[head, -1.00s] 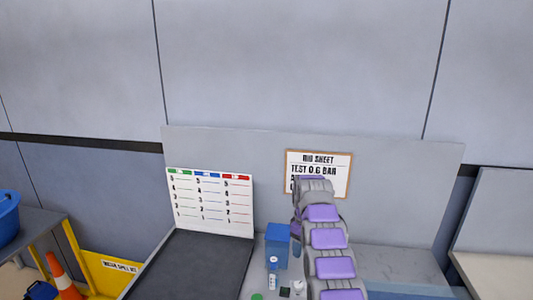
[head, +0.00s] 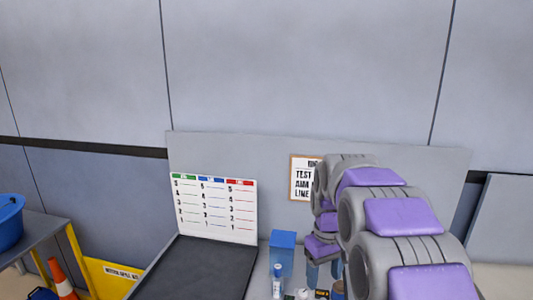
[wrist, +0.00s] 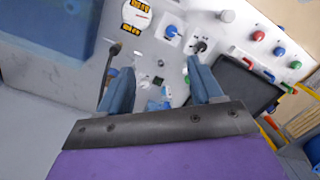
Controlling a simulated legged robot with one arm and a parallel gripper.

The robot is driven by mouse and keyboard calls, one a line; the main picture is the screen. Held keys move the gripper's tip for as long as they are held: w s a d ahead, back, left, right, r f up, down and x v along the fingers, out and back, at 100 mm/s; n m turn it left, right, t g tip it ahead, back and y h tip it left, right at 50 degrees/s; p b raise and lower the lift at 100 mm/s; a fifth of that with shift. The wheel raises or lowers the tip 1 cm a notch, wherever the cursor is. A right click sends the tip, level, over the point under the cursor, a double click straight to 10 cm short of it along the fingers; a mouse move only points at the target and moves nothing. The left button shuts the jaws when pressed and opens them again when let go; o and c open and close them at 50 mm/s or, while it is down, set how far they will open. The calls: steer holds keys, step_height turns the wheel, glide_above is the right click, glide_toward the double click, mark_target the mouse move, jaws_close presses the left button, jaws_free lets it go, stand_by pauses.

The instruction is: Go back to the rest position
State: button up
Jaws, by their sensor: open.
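My gripper shows in the wrist view (wrist: 161,84) as two blue fingers spread well apart, with nothing between them touching either one. In the head view my grey and purple arm rises at the lower right and bends down beyond. The gripper (head: 325,270) is partly hidden there behind the arm links, low over the bench and right of a blue box (head: 282,252). The small items on the bench stand apart from the fingers as far as I can tell.
A small blue-capped bottle (head: 278,282) stands by a black tray (head: 195,268). A white chart (head: 214,208) and a partly covered sign (head: 303,178) are behind. The wrist view shows a gauge (wrist: 136,14) and coloured knobs (wrist: 278,52). An orange cone (head: 61,280) stands at left.

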steer(key=s+f+m+b, duration=0.1)
steer(key=s+f+m, duration=0.1)
steer(key=s, duration=1.5)
steer(key=s+f+m+b, duration=0.1)
steer(key=s+f+m, duration=0.2)
steer(key=s, duration=1.4)
steer(key=shift+s+f+g, duration=0.4)
steer(key=shift+f, duration=0.55)
steer(key=shift+w, duration=0.1)
steer(key=w+r+n, duration=0.2)
steer(key=w+r, duration=0.1)
steer(key=w, duration=0.6)
steer(key=w+r+n, duration=0.1)
steer(key=w+r, duration=0.2)
steer(key=w, duration=0.6)
steer(key=n+t+p, duration=0.2)
steer(key=n+p, duration=0.2)
steer(key=n, duration=0.8)
glide_above(304, 292)
step_height(304, 292, down, 15)
step_height(304, 292, down, 18)
steer(key=b, duration=0.8)
steer(key=shift+r, duration=0.1)
